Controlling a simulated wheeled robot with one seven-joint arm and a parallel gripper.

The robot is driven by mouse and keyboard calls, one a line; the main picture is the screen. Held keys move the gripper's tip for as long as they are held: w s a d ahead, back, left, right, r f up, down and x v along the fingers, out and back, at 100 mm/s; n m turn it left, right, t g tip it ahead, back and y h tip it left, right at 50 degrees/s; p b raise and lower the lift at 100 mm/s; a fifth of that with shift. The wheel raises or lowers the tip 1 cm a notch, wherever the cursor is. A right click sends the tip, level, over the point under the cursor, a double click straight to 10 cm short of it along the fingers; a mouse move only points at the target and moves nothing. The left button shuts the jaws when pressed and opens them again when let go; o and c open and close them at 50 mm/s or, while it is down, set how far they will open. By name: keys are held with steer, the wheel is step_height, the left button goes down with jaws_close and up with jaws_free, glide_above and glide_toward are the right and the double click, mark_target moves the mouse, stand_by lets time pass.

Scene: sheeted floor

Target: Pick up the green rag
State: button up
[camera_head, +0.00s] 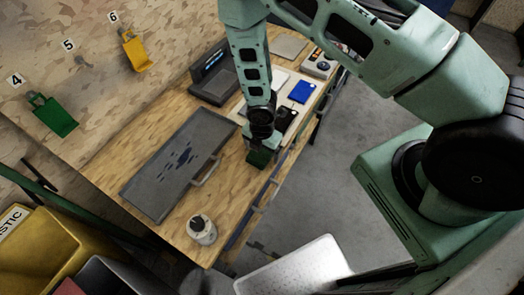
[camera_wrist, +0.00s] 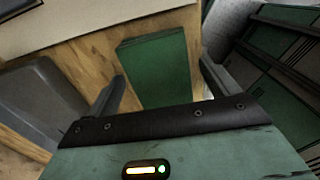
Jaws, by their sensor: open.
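A folded green rag (camera_wrist: 152,62) lies on the wooden table, seen in the wrist view as a flat block with straight edges. My gripper (camera_wrist: 162,74) is open, with one finger to the left of the rag and the other to its right; the rag is between them and not clamped. The gripper hides the rest of the rag there.
A grey tray (camera_head: 150,190) with dark stains and a handle lies left of my gripper. A black case (camera_head: 214,75) and a blue item (camera_head: 302,91) lie farther back. A yellow item (camera_head: 137,52) hangs under number 6.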

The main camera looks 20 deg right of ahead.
mark_target(262, 150)
steer(key=c, duration=1.1)
steer(key=shift+o, duration=0.2)
step_height(262, 150, up, 8)
steer(key=shift+r+b, duration=0.2)
steer(key=shift+b, duration=0.95)
steer(key=shift+r, duration=0.8)
steer(key=shift+o, duration=0.4)
